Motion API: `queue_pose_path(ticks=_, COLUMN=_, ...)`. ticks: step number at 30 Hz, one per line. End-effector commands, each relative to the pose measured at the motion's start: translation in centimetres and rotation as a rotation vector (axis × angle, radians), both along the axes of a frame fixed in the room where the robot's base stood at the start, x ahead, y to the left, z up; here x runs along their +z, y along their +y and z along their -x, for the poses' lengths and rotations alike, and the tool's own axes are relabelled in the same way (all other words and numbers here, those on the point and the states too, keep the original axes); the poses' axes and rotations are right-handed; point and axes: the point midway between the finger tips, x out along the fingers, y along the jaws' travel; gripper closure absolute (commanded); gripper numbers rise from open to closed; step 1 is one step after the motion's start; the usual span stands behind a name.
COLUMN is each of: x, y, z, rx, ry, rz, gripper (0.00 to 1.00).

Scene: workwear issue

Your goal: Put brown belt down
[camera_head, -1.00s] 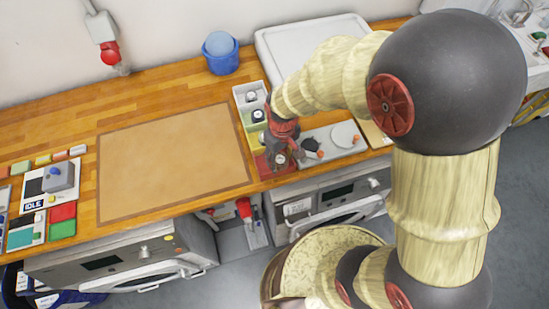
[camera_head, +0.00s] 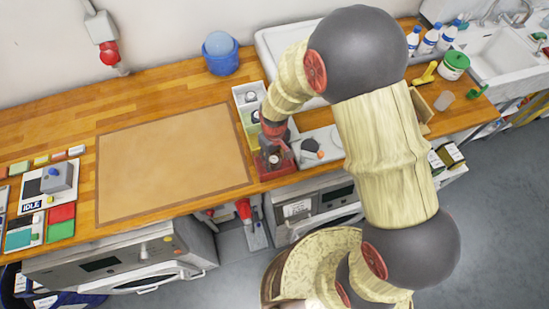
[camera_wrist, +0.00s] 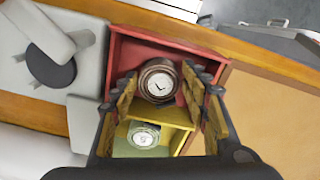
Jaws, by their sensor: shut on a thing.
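A round brown-rimmed piece with a white dial (camera_wrist: 158,80) is between my gripper's fingers in the wrist view; it looks more like a watch than a loose belt, and I take it for the brown belt. My gripper (camera_wrist: 160,88) is shut on it, one finger on each side. It is over or inside the red compartment (camera_wrist: 119,55); I cannot tell whether the piece touches the floor there. In the head view my gripper (camera_head: 272,152) is at the red compartment (camera_head: 289,168), and the piece is hard to make out.
A grey tray (camera_head: 330,140) with a dark round piece stands right of the compartments. The tan mat (camera_head: 172,160) to the left is clear. A blue bucket (camera_head: 221,60) stands behind.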

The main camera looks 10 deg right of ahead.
Motion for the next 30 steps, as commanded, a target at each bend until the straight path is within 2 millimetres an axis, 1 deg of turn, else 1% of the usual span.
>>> queue_pose_path(ticks=5, x=-0.3, y=0.0, z=0.0, rx=0.000, ry=0.000, rz=0.000, gripper=0.83)
queue_pose_path(ticks=6, x=-0.3, y=0.0, z=0.0, rx=0.000, ry=0.001, rz=0.000, gripper=0.53)
queue_pose_path(ticks=15, x=-0.3, y=0.0, z=0.0, rx=0.000, ry=0.001, rz=0.000, gripper=0.36)
queue_pose_path(ticks=25, x=-0.1, y=0.0, z=0.0, rx=0.000, ry=0.000, rz=0.000, gripper=0.36)
queue_pose_path(ticks=28, x=0.7, y=0.0, z=-0.1, rx=0.000, ry=-0.002, rz=-0.001, gripper=0.36)
queue_pose_path(ticks=30, x=1.7, y=0.0, z=-0.1, rx=0.000, ry=-0.004, rz=-0.001, gripper=0.36)
